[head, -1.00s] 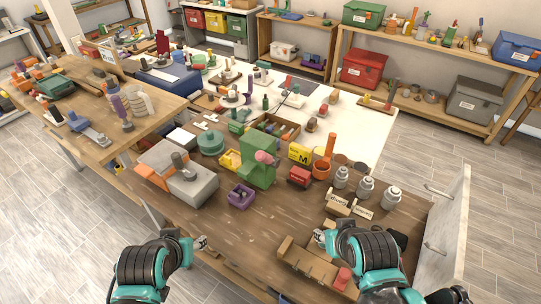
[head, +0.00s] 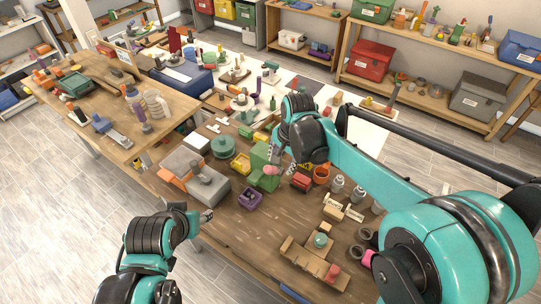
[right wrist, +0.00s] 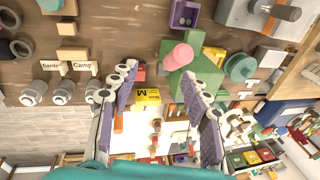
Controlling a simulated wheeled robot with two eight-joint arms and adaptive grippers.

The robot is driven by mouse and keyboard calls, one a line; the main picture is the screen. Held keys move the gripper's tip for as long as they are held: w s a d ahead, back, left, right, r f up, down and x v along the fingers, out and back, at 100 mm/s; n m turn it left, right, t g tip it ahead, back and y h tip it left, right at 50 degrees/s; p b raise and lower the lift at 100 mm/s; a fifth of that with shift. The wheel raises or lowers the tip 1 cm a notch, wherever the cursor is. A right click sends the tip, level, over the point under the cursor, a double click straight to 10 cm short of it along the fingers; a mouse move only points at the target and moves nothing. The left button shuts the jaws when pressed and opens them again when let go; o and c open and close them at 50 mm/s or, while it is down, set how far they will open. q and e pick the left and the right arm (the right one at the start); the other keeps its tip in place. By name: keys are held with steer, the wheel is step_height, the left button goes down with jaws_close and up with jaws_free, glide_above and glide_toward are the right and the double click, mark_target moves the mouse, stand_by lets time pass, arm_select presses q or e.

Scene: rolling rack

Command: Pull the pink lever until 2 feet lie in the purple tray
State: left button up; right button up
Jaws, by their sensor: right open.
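The green dispenser (head: 262,176) stands on the wooden table with its pink lever (head: 271,170) on top. In the right wrist view the pink lever (right wrist: 179,56) shows as a round pink knob on the green dispenser (right wrist: 190,82). The purple tray (head: 240,205) sits at the dispenser's foot; it also shows in the right wrist view (right wrist: 173,18). My left gripper (head: 206,216) hangs by the table's front edge, jaws unclear.
A grey block machine (head: 207,187) stands left of the tray. A red box (head: 301,182), an orange cup (head: 321,175) and several grey jars (head: 337,184) stand right of the dispenser. A wooden holder (head: 312,262) lies at the front right. The table's middle front is clear.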

mark_target(271, 169)
steer(key=shift+w+a+f+m+g+p, duration=0.15)
steer(key=shift+w+a+m+p, duration=0.2)
steer(key=shift+w+a, duration=0.3)
steer(key=shift+w+a+f+m+g+p, duration=0.15)
steer(key=shift+w+a+m+p, duration=0.15)
steer(key=shift+w+a, duration=0.25)
steer(key=f, duration=0.5)
steer(key=a+f, duration=0.1)
steer(key=f, duration=0.1)
steer(key=shift+w+f+b, duration=0.2)
steer(key=shift+w+b, duration=0.1)
steer(key=shift+w, duration=0.1)
